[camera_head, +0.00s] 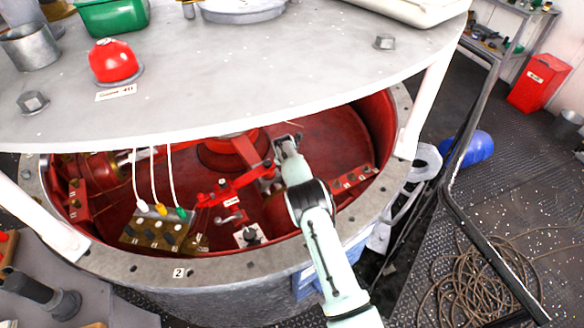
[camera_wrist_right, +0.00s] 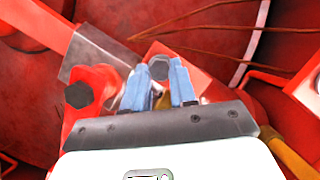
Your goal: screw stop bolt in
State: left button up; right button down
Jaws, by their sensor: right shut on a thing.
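My right gripper (camera_wrist_right: 160,76) shows in the right wrist view, its two blue fingers on either side of a grey hex-headed bolt (camera_wrist_right: 158,70), which I take to be the stop bolt. It is shut on this bolt, by a red bracket. The bolt's shank and thread are hidden, so I cannot tell how deep it sits. A second, dark hex bolt head (camera_wrist_right: 78,95) is on a red block left of the fingers. In the head view my right gripper (camera_head: 286,142) is inside the red drum, beside the red linkage (camera_head: 232,188); its fingertips are unclear. My left gripper is not in view.
The grey round top (camera_head: 230,90) overhangs the drum's far part. The drum rim (camera_head: 225,266) curves around my right arm. A connector block (camera_head: 155,232) with white, yellow and green plugs stands at the left inside. A red numbered block (camera_head: 352,180) is at the right.

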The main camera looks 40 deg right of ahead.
jog(key=shift+w+a+r+m+g+p, duration=0.1)
jog(key=shift+w+m+g+p, duration=0.1)
jog(key=shift+m+p, duration=0.3)
jog(key=shift+w+r+m+g+p, duration=0.1)
jog(key=shift+m+g+p, duration=0.1)
jog(key=shift+m+p, duration=0.25)
jog(key=shift+f+m, duration=0.1)
jog(key=shift+m, duration=0.25)
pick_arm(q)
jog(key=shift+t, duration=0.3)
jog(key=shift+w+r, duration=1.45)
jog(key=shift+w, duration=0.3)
pick_arm(e)
jog(key=shift+f+m+g+h, duration=0.1)
jog(key=shift+m+g+h, duration=0.4)
jog(key=shift+m, duration=0.9)
jog(key=c, duration=0.9)
grip_release()
